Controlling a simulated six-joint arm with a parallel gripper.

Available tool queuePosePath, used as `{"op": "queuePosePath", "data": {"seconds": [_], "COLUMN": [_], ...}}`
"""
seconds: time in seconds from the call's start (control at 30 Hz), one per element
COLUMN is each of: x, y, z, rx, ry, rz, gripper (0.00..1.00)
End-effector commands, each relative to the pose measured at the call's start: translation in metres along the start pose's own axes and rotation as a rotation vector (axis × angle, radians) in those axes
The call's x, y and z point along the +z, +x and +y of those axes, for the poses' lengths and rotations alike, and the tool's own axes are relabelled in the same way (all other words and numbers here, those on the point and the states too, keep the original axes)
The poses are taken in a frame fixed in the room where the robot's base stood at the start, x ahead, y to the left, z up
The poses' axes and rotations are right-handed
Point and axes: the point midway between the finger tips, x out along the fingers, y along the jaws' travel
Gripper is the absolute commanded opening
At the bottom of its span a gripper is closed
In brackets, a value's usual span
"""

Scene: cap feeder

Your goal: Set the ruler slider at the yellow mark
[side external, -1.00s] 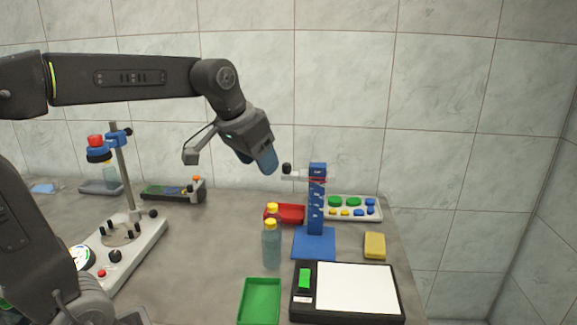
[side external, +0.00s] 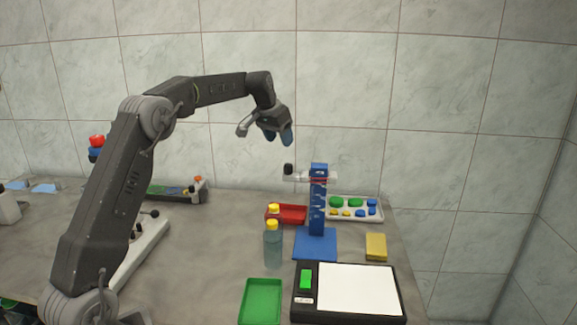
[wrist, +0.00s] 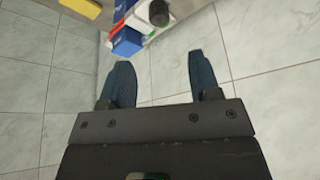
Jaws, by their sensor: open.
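The ruler (side external: 317,212) is a blue upright post with white markings on a flat blue base (side external: 315,245). Its slider (side external: 312,176), a pale clear piece with a red line and a black knob (side external: 289,169) on the left, sits near the top of the post. A yellow mark cannot be made out. My gripper (side external: 278,137) is open and empty, above and left of the slider, apart from it. In the wrist view my gripper (wrist: 160,78) shows its two blue fingers spread, with the black knob (wrist: 158,13) ahead at the top edge.
Two yellow-capped bottles (side external: 272,246) stand left of the ruler base. A red tray (side external: 291,214) and a white tray of coloured pieces (side external: 370,216) lie behind. A yellow sponge (side external: 376,246) is right. A green tray (side external: 262,302) and a black-framed white pad (side external: 357,288) are in front.

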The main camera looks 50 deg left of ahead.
Motion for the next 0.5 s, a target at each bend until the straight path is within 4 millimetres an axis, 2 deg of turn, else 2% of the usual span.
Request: {"op": "queuePosePath", "data": {"seconds": [0.03,0.3,0.5], "x": [0.001,0.001,0.0], "y": [0.012,0.068,0.098], "z": [0.001,0.001,0.0], "rx": [0.001,0.0,-0.001], "ry": [0.0,0.0,-0.001], "rz": [-0.005,-0.003,-0.001], "gripper": [0.57,0.57,0.57]}}
